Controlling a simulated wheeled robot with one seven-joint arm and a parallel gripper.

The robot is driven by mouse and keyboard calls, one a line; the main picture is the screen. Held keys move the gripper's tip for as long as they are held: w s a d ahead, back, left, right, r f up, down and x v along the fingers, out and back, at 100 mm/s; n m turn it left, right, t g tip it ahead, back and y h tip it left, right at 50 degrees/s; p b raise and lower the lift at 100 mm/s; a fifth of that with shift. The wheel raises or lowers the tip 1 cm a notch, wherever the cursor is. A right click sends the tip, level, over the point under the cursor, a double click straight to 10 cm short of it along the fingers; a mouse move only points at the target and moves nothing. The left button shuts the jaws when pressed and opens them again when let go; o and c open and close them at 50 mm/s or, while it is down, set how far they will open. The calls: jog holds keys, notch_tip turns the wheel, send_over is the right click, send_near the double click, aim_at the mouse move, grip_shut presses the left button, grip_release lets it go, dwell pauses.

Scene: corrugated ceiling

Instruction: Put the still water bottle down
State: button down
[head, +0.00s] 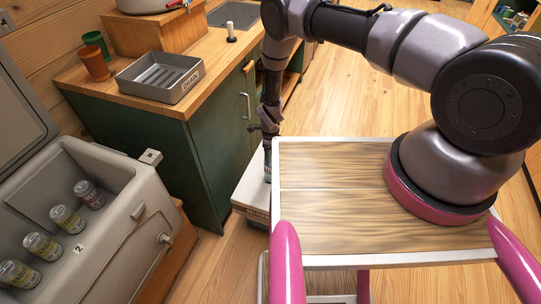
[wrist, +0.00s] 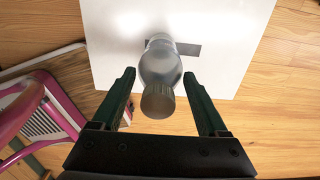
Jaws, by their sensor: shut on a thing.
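The still water bottle (wrist: 160,68) is clear with a grey ribbed cap, and I see it from above in the wrist view. My gripper (wrist: 159,75) is shut on it, with a dark green finger on each side. The bottle is over a white flat-topped box (wrist: 110,38) with a dark label strip. I cannot tell whether its base touches the top. In the head view, the white box (head: 248,192) is low on the floor beside the green cabinet, and my wooden top hides part of it. The bottle is mostly hidden there.
A green cabinet (head: 158,140) with a wooden counter stands left of my arm. A grey tray (head: 160,76) and two cups (head: 95,60) sit on it. An open cooler (head: 85,220) with several cans is at the left. Wooden floor (head: 335,95) is clear beyond.

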grip_release()
